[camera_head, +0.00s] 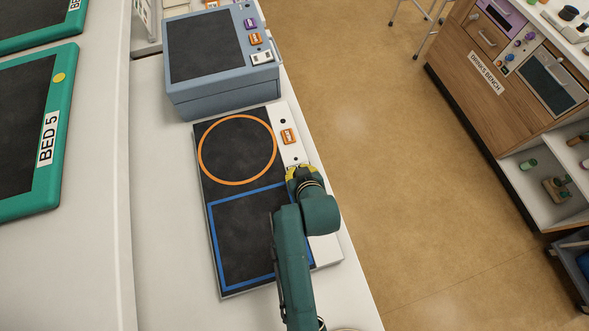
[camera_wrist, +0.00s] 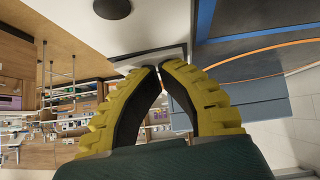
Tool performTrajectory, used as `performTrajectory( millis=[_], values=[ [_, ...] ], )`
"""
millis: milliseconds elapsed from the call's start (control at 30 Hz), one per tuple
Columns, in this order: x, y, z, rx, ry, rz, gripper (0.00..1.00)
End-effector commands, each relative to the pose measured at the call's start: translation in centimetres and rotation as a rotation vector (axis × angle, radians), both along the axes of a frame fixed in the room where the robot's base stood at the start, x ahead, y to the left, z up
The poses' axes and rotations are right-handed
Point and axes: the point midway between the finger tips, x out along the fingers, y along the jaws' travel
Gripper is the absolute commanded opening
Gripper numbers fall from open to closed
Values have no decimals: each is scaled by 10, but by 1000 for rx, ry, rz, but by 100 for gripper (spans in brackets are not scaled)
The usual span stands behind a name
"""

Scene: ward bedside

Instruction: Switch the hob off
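The hob (camera_head: 238,215) lies on the white counter. Its black top carries an orange ring and a blue square outline. A white control strip (camera_head: 325,250) runs along its right side. On the strip are a small orange-labelled control (camera_head: 289,136) and a small dark knob or dot (camera_head: 283,121). My gripper (camera_head: 298,170) is low over the strip, beside the orange ring; my arm hides part of the strip and the blue square. In the wrist view the yellow fingers (camera_wrist: 160,67) meet at their tips with nothing visible between them. A dark round knob (camera_wrist: 112,8) shows on a pale surface there.
A blue-grey box-like appliance (camera_head: 220,60) with a dark top and labelled controls stands just behind the hob. Green-framed panels, one marked BED 5 (camera_head: 47,138), are at the left. A wooden drinks bench (camera_head: 500,85) stands across the open floor at the right.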

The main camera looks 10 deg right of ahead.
Motion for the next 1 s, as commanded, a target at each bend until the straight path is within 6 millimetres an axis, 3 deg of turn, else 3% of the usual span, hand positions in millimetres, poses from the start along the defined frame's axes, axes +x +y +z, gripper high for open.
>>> performTrajectory(
  millis=[200, 567, 833, 867, 1000],
  values=[
    [0, -11, 2, -1, 1, -2, 0],
    [0, -10, 7, 0, 0, 0, 0],
    [0, -6, 55, -1, 1, -1, 0],
    [-6, -6, 52, 0, 3, -2, 0],
    [-32, -5, 74, -1, 0, -2, 0]
  ],
)
